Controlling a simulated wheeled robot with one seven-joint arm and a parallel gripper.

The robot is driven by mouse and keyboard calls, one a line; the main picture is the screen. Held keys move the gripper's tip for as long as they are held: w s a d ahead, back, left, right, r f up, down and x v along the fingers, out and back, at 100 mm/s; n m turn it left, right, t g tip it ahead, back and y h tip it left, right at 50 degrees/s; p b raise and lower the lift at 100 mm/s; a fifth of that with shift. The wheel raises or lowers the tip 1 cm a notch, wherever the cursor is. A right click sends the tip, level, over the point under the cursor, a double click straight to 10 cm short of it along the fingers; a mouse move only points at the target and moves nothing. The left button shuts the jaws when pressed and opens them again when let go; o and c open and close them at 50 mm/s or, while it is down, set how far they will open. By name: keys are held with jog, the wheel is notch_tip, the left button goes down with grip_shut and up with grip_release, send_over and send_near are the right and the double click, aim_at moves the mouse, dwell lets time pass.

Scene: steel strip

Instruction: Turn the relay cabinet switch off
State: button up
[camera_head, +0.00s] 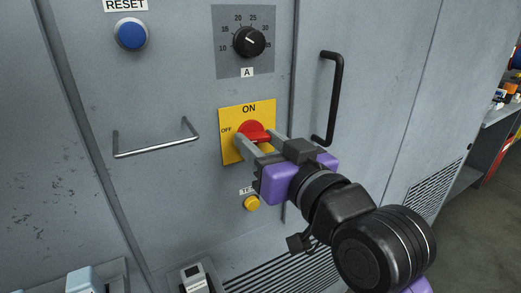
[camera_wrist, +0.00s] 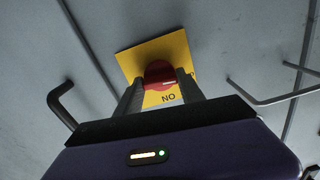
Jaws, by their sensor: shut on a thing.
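The relay cabinet switch has a red knob (camera_head: 252,130) on a yellow plate (camera_head: 231,115) marked ON at the top and OFF at the left. In the head view my gripper (camera_head: 254,142) reaches it from the lower right, one finger at each side of the knob. In the wrist view the red knob (camera_wrist: 160,74) sits between the two fingertips (camera_wrist: 160,82), against the yellow plate (camera_wrist: 135,62). My gripper is shut on the knob. The fingers hide part of the knob and plate, so I cannot tell exactly which way the knob points.
A dial (camera_head: 249,41) marked A is above the plate. A blue RESET button (camera_head: 131,34) is at upper left. A silver handle (camera_head: 157,143) is left of the plate, a black handle (camera_head: 335,98) right of it. A yellow button (camera_head: 252,203) is just below.

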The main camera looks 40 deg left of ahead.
jog(key=shift+f+n, duration=0.2)
jog(key=shift+n, duration=0.4)
jog(key=shift+b, duration=0.3)
jog(key=o, duration=1.4)
jog(key=shift+r, duration=0.15)
jog(key=shift+c, duration=0.2)
jog(key=v, duration=0.7)
jog(key=shift+d+b, duration=0.35)
jog(key=shift+s, duration=0.1)
